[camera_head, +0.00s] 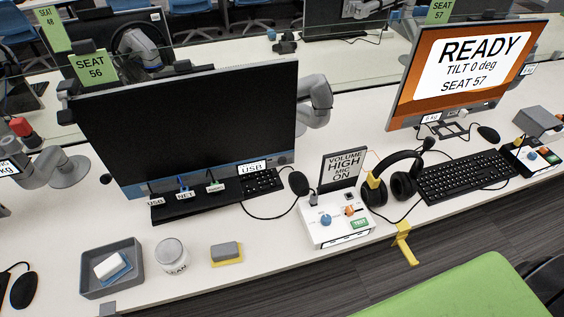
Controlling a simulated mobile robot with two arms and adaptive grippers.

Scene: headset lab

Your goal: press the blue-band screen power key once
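The blue-band screen (190,120) stands on the white desk at left of centre, its panel dark and blank. Its blue band (215,172) runs along the lower edge, with a "USB" label near the right end. A small dark round spot (282,160) sits at the band's right end; I cannot tell for sure that it is the power key. Neither of my grippers shows in the head view.
A keyboard (170,212) and mouse (298,183) lie by the screen. In front are a grey tray (112,284), a jar (171,255), a sponge (225,253) and a headset control box (340,228). An orange-framed screen (465,65) reads "READY". A green chair (460,290) stands front right.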

